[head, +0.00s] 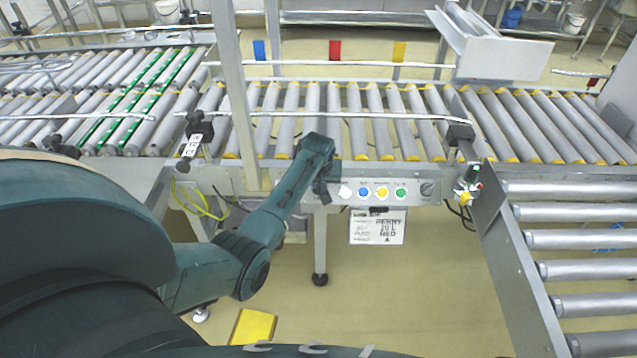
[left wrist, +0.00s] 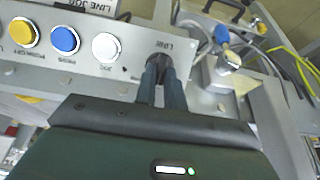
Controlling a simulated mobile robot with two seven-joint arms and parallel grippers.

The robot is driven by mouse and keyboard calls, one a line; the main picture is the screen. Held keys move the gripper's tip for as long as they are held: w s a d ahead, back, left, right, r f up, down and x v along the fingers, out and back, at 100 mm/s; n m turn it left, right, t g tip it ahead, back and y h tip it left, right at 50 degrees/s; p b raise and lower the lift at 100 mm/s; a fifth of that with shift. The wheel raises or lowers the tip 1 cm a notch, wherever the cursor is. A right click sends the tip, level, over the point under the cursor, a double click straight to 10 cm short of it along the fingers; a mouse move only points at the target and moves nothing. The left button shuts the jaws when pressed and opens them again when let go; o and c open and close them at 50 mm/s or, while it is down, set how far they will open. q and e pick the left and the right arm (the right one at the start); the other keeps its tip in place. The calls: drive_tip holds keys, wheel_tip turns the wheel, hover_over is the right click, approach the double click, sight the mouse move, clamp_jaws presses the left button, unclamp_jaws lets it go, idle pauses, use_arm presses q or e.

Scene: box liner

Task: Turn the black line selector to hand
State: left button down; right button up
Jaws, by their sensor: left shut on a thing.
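The black line selector (left wrist: 157,60) sits on the grey control panel, under the printed word LINE, in the left wrist view. My left gripper (left wrist: 163,76) has its two fingers closed around the selector knob, which they partly cover. Which way its pointer faces cannot be read. In the head view my left gripper (head: 323,188) is at the left end of the panel (head: 410,174), and hides the selector there. My right gripper is not in view.
Beside the selector are white (head: 345,191), blue (head: 363,192), yellow (head: 382,193) and green (head: 400,193) buttons. A roller conveyor (head: 350,125) runs behind.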

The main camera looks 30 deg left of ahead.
use_arm(q)
drive_tip(key=shift+s+n+p, duration=0.1)
drive_tip(key=shift+n+p, duration=0.2)
drive_tip(key=shift+p, duration=0.25)
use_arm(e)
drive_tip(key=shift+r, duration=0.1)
use_arm(q)
drive_tip(key=shift+p, duration=0.3)
drive_tip(key=n+h+p, duration=0.1)
drive_tip(key=n+p, duration=0.1)
drive_tip(key=n, duration=0.1)
drive_tip(key=shift+s+a+t+p, duration=0.1)
drive_tip(key=shift+s+t+p, duration=0.05)
drive_tip(key=shift+t+p, duration=0.25)
drive_tip(key=shift+s+f+n+t+h+p, duration=0.1)
drive_tip(key=shift+n+t+h+p, duration=0.2)
drive_tip(key=shift+n+p, duration=0.65)
drive_tip(key=shift+f+n+t, duration=0.1)
drive_tip(key=shift+n+t, duration=0.2)
drive_tip(key=shift+n, duration=0.85)
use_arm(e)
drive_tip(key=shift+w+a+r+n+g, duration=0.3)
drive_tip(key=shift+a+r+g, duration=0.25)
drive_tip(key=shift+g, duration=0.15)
use_arm(q)
drive_tip(key=c, duration=1.5)
unclamp_jaws()
drive_tip(key=shift+a+f, duration=0.1)
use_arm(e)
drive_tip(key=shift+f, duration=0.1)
